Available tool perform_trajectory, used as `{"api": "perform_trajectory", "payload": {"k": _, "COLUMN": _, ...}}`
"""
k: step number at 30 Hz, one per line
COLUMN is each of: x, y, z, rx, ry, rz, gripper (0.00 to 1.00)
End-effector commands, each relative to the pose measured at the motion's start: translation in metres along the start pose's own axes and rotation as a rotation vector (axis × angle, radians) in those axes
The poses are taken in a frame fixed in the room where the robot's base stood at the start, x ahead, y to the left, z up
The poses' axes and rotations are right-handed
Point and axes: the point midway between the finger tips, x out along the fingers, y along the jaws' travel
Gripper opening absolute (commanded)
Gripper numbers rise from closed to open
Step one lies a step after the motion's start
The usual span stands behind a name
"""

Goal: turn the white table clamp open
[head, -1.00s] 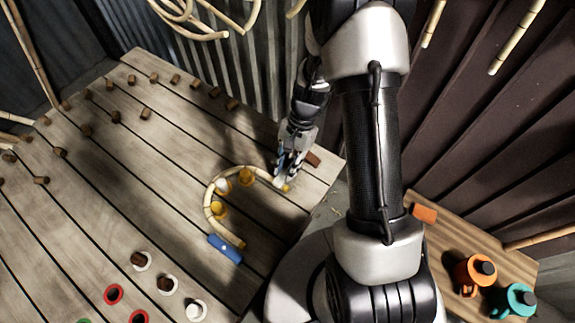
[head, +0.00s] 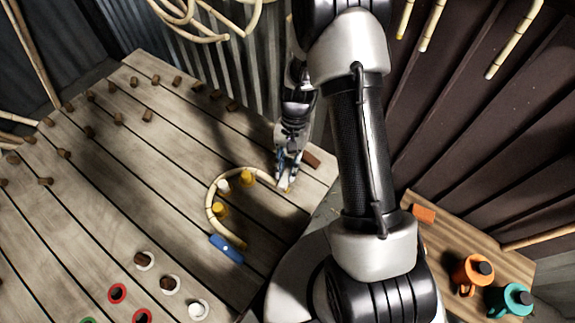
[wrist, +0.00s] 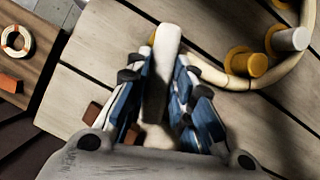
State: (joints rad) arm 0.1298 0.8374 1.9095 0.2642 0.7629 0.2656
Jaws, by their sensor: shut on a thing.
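The white table clamp (wrist: 166,48) is a pale bar between my fingers in the wrist view. In the head view it shows as a small white patch (head: 284,184), mostly hidden by my gripper. My gripper (wrist: 160,88) is shut on it, with blue pads on both sides; it also shows in the head view (head: 287,172). A curved rattan cane (head: 213,189) bends around yellow pegs (head: 247,177) and a white peg (head: 223,186), with one end at the white clamp. A blue clamp (head: 227,249) lies at the cane's other end.
A reddish-brown block (head: 311,159) lies close to my gripper. Several wooden pegs stand across the far left of the table (head: 150,180). Ringed pegs (head: 170,284) are at the front. A side bench to the right holds an orange block (head: 424,213), an orange mug (head: 473,275) and a teal mug (head: 510,300).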

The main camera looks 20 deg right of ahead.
Motion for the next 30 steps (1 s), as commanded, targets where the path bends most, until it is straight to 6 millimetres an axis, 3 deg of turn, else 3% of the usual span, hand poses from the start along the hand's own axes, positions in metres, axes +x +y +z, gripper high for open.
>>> {"api": "perform_trajectory", "payload": {"k": 30, "x": 0.0001, "y": -0.0056, "z": 0.0033, "rx": -0.884, "ry": 0.0, "rz": 0.366, "gripper": 0.0}}
